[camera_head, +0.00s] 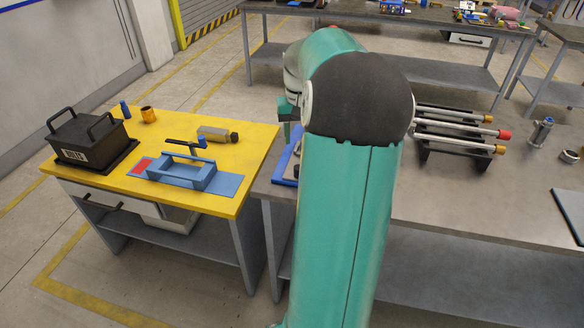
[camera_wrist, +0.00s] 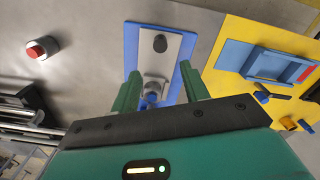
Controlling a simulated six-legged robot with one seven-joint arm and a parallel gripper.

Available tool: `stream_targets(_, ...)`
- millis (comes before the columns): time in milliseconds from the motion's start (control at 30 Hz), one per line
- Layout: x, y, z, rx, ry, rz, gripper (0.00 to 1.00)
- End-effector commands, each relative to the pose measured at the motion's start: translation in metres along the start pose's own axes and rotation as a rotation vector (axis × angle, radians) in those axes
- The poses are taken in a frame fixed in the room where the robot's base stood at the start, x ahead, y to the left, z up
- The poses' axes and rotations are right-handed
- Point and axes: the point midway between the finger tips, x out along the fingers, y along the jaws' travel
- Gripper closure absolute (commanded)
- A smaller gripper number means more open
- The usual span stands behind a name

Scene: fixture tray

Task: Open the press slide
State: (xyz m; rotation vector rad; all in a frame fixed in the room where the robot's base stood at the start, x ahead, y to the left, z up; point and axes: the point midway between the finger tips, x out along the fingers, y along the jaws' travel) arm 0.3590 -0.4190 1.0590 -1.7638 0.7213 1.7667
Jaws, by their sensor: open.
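A blue base plate (camera_wrist: 133,40) with a lighter grey plate on it lies on the grey bench in the wrist view; it looks like the press slide, though I cannot be sure. A black knob (camera_wrist: 160,43) stands on the grey plate, and a metallic block (camera_wrist: 155,86) sits at its near end. My gripper (camera_wrist: 160,92) is open, its two green fingers apart on either side of the near end of this fixture. Nothing shows held between them; contact cannot be told. In the head view only the blue edge (camera_head: 286,160) shows; my arm hides the rest and the gripper mostly.
A red button (camera_wrist: 42,47) on a metal base stands left in the wrist view. A black rack (camera_head: 455,140) with several rods is on the grey bench. The yellow table (camera_head: 225,185) holds a black box (camera_head: 88,140), a blue fixture (camera_head: 182,172) and small parts.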

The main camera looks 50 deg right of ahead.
Motion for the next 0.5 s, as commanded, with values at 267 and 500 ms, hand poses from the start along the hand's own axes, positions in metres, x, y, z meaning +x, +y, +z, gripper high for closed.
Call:
stream_targets(267, 0.054, 0.001, 0.002, -0.001, -0.003, -0.002, 0.55)
stream_targets(500, 0.098, -0.003, 0.002, -0.004, -0.002, -0.002, 0.55)
